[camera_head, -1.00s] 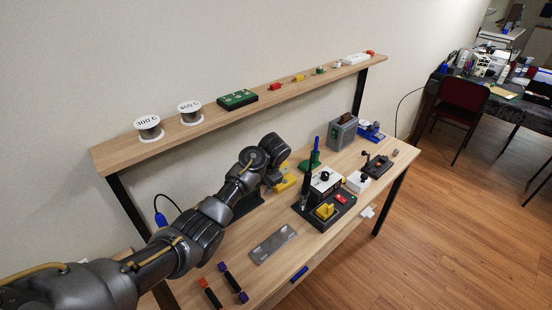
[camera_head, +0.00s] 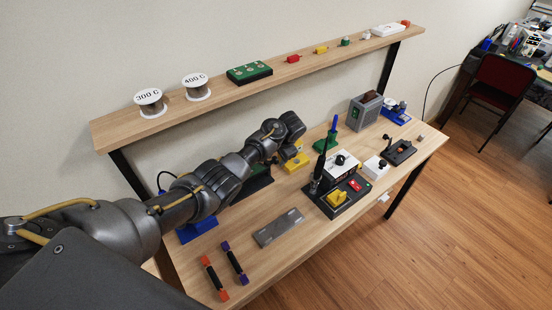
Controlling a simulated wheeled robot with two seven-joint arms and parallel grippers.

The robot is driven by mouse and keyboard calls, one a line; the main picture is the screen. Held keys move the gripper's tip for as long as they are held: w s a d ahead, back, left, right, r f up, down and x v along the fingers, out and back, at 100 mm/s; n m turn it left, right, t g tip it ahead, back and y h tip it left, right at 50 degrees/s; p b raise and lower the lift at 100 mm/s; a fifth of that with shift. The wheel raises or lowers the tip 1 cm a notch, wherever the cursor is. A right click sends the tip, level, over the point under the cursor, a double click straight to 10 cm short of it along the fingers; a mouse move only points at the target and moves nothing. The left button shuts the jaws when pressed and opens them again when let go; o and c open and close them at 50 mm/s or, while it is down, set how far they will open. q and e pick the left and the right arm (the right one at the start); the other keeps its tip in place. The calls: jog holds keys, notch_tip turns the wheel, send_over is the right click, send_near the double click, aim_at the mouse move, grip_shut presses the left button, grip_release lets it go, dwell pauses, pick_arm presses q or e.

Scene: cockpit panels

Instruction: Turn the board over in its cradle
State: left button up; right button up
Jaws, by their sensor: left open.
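My left arm reaches in from the left, and its gripper (camera_head: 288,150) is over the back middle of the bench. Its fingers are mostly hidden behind the wrist, but it is open. Below the forearm a dark block with a bit of green (camera_head: 254,187) shows, which looks like the cradle with the board. The arm covers much of it, so which face is up and whether the gripper touches it cannot be told. My right gripper is not in view.
A yellow object (camera_head: 296,163) is just beside the gripper. A soldering station (camera_head: 338,188) stands to its right. A grey plate (camera_head: 279,227) and two dark rods with coloured ends lie in front. A shelf (camera_head: 290,70) runs along the wall behind.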

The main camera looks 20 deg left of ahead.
aim_at(276, 161)
pick_arm(q)
jog(key=shift+x, duration=1.2)
jog(key=shift+s+a, duration=0.15)
jog(key=shift+s, duration=0.1)
jog(key=shift+f, duration=0.1)
jog(key=shift+w+a+f, duration=0.1)
jog(key=shift+w+f, duration=0.05)
jog(key=shift+f, duration=0.15)
jog(key=shift+r, duration=0.1)
jog(key=c, duration=1)
jog(key=shift+o, duration=0.2)
jog(key=shift+s+t+y, duration=0.2)
jog(key=shift+t+y, duration=0.3)
jog(key=shift+y, duration=0.4)
jog(key=shift+s+d+f+t+y+b, duration=0.15)
jog(key=shift+t+y+b, duration=0.2)
jog(key=shift+y, duration=0.35)
jog(key=shift+w+d+f+t+y+b, duration=0.1)
jog(key=shift+d+t+y+b, duration=0.1)
jog(key=shift+t+y, duration=0.4)
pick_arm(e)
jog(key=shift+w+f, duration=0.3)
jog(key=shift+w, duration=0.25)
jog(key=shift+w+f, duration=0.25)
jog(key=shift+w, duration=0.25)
